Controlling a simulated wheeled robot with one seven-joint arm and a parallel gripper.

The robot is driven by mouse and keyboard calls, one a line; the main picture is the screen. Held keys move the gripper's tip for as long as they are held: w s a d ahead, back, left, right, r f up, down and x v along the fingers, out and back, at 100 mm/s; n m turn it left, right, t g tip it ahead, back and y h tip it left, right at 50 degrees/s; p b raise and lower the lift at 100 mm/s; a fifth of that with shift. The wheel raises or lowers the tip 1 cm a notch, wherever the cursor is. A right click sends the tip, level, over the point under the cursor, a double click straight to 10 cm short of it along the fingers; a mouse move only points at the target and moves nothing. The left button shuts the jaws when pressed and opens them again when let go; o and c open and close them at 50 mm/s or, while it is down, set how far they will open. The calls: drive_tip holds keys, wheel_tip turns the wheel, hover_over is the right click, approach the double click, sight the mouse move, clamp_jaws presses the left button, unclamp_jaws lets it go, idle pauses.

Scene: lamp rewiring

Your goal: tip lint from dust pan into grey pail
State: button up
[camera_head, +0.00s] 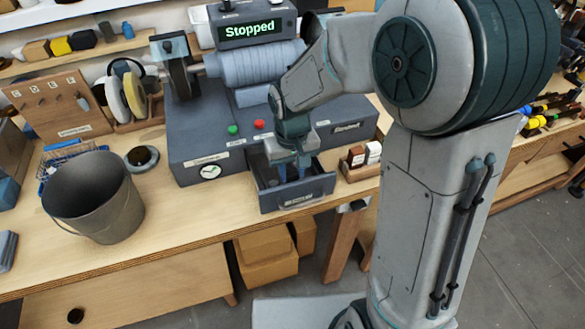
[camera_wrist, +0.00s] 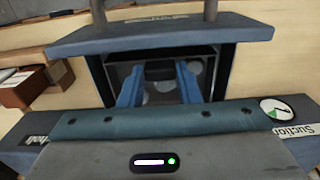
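The dust pan (camera_head: 297,203) is a dark blue-grey drawer-like tray pulled out at the front of the grey machine. In the wrist view the dust pan (camera_wrist: 160,37) shows its labelled front panel, and pale round lint (camera_wrist: 195,67) lies inside it. My gripper (camera_head: 288,177) reaches down into the pan. In the wrist view the two blue fingers of my gripper (camera_wrist: 160,72) are apart, with a dark block between their tips. I cannot tell whether they press on it. The grey pail (camera_head: 93,197) stands upright on the bench at the left, its dark inside looking empty.
The machine (camera_head: 215,150) has a "Stopped" display (camera_head: 250,30). A blue wire basket (camera_head: 62,153) and a small round dish (camera_head: 141,158) are near the pail. A wooden holder (camera_head: 360,165) stands right of the pan. Bench between pail and pan is clear.

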drive_tip(key=shift+c, duration=1.4)
drive_tip(key=shift+s+d+r, duration=0.1)
drive_tip(key=shift+s, duration=0.25)
wheel_tip(320, 180, up, 9)
drive_tip(key=p, duration=0.6)
drive_tip(key=shift+p, duration=0.35)
